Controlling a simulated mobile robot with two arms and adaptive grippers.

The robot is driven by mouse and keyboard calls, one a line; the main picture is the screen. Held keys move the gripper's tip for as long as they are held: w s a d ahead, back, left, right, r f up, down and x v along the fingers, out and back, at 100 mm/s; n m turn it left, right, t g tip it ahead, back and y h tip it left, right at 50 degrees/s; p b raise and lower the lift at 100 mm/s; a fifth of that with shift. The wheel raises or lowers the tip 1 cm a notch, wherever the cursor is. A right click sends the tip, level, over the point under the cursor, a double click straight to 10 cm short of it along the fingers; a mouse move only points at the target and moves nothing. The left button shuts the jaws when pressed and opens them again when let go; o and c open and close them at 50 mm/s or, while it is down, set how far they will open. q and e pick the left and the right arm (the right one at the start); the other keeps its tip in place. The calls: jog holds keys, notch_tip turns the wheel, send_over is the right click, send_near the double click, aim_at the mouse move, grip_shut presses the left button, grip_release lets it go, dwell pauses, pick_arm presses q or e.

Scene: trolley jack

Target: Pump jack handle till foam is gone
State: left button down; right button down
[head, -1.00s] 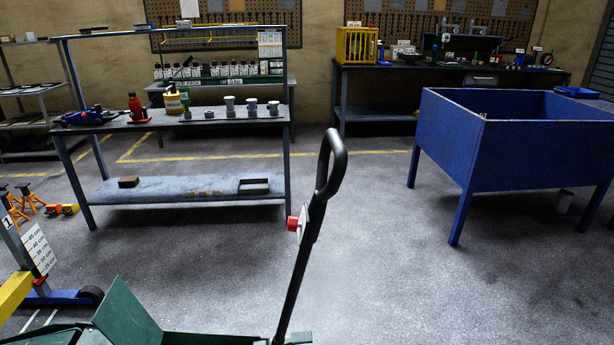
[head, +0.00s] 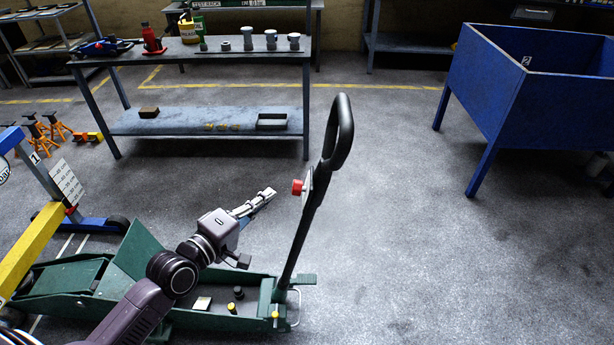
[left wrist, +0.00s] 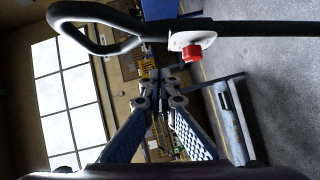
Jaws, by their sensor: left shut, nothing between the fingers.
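The green trolley jack (head: 70,278) stands on the floor at the lower left of the head view. Its black handle (head: 312,205) rises tilted to the right, ending in a loop, with a red knob (head: 297,187) partway up. In the left wrist view the handle (left wrist: 255,28) crosses the top, with the red knob (left wrist: 191,52) in front. My left gripper (head: 268,193) is shut and empty, left of the handle and apart from it. Its closed fingers also show in the left wrist view (left wrist: 161,76). My right gripper is not in view. No foam can be made out.
A height scale (head: 66,182) stands by a yellow and blue frame at the left. A workbench (head: 225,60) with pistons is behind, and a blue bin (head: 500,85) is at the upper right. The floor right of the handle is clear.

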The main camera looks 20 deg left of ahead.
pick_arm(q)
jog(key=p, duration=0.1)
send_over(307, 195)
jog(key=s+a, duration=0.1)
jog(key=a, duration=0.2)
jog(key=f, duration=0.1)
jog(key=shift+w+d+f+p, duration=0.2)
jog(key=shift+d+p, duration=0.05)
jog(key=shift+d, duration=0.25)
jog(key=shift+w+d+f+p, duration=0.15)
jog(key=shift+d+f+p, duration=0.1)
jog(key=shift+d, duration=0.25)
jog(key=shift+w+d+f+p, duration=0.15)
jog(key=shift+w+d+p, duration=0.1)
jog(key=shift+d, duration=0.25)
